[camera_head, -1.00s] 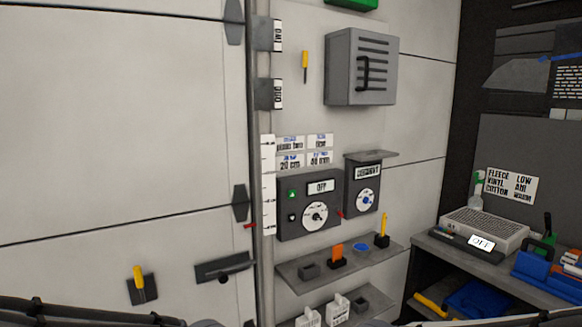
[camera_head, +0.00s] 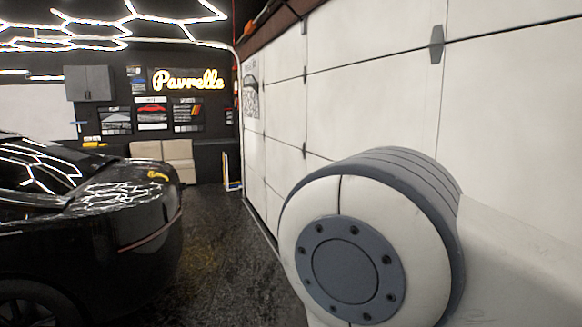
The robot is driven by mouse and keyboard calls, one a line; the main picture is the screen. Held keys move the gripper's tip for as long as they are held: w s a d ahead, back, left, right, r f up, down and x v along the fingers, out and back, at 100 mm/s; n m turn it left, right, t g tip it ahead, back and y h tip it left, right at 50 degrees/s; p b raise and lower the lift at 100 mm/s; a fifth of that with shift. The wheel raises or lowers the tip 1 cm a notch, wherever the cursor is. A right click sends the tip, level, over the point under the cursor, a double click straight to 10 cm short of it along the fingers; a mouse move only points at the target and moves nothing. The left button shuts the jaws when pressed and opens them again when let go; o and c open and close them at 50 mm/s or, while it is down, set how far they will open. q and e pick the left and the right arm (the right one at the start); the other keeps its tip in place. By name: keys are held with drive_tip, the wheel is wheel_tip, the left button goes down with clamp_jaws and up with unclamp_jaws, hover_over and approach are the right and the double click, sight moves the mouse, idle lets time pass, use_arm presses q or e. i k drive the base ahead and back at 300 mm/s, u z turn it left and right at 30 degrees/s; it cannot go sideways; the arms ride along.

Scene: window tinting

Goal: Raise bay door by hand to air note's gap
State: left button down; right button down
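The bay door (camera_head: 375,95) is a white panelled door that runs along the right side of the head view. Its panels have dark seams and grey hinges. Its lower edge meets the dark floor along the far part, and the near part is hidden behind my own arm link, which fills the lower right. The air note is not in this view. Neither gripper shows in the head view.
A black car (camera_head: 85,235) stands at the left, with dark open floor (camera_head: 215,250) between it and the door.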

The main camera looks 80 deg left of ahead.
sight(490, 91)
drive_tip(key=u, duration=2.1)
drive_tip(key=k, duration=0.55)
drive_tip(key=z, duration=0.8)
drive_tip(key=i, duration=0.9)
drive_tip(key=u, duration=0.4)
